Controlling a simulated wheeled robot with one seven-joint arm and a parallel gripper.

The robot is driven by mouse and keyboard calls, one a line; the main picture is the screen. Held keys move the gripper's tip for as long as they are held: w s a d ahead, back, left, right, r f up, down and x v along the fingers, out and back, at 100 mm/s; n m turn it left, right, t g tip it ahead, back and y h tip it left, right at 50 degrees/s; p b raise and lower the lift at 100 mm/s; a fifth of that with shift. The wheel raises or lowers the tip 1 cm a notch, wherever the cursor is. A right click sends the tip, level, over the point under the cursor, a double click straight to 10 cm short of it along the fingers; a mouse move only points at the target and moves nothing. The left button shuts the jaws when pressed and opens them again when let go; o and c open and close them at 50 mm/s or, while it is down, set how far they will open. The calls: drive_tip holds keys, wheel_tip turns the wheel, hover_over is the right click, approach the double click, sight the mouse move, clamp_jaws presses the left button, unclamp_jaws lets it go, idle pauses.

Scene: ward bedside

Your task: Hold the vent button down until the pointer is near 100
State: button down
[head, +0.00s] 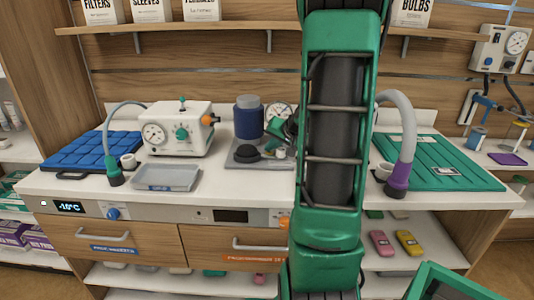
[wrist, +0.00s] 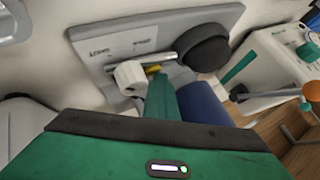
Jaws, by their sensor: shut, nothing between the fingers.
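A grey base plate (head: 236,163) lies on the counter left of my arm, with a black round dome (head: 247,153), a dark blue cylinder (head: 248,118) and small fittings on it. The dome, which looks like a push button, also shows in the wrist view (wrist: 203,47). A white dial (head: 277,111) stands behind, partly hidden by my arm; its pointer is too small to read. My gripper (wrist: 158,88) is shut and empty, over the plate beside a white fitting (wrist: 129,76). It appears apart from the dome. Its fingertip contact cannot be told.
A white machine with a gauge (head: 178,128), a grey tray (head: 167,178) and a blue pad (head: 92,150) stand to the left. A green mat (head: 440,165) and a grey hose with a purple end (head: 402,130) are to the right. A shelf (head: 240,27) runs above.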

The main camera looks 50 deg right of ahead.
drive_tip(key=shift+s+d+f, duration=0.1)
drive_tip(key=shift+s+d, duration=0.05)
drive_tip(key=shift+r, duration=0.9)
drive_tip(key=shift+r, duration=0.15)
wheel_tip(320, 180, up, 5)
drive_tip(key=shift+f, duration=0.1)
idle(0.4)
idle(0.5)
drive_tip(key=s+a+f+n+g+y, duration=0.1)
drive_tip(key=s+a+g, duration=0.3)
drive_tip(key=s+a, duration=0.8)
drive_tip(key=s+a+f+n+g+y, duration=0.1)
drive_tip(key=s+a+f+n+g, duration=0.3)
drive_tip(key=s+a, duration=0.8)
drive_tip(key=shift+s+a+g, duration=0.25)
drive_tip(key=shift+s+g, duration=0.25)
drive_tip(key=shift+s, duration=0.35)
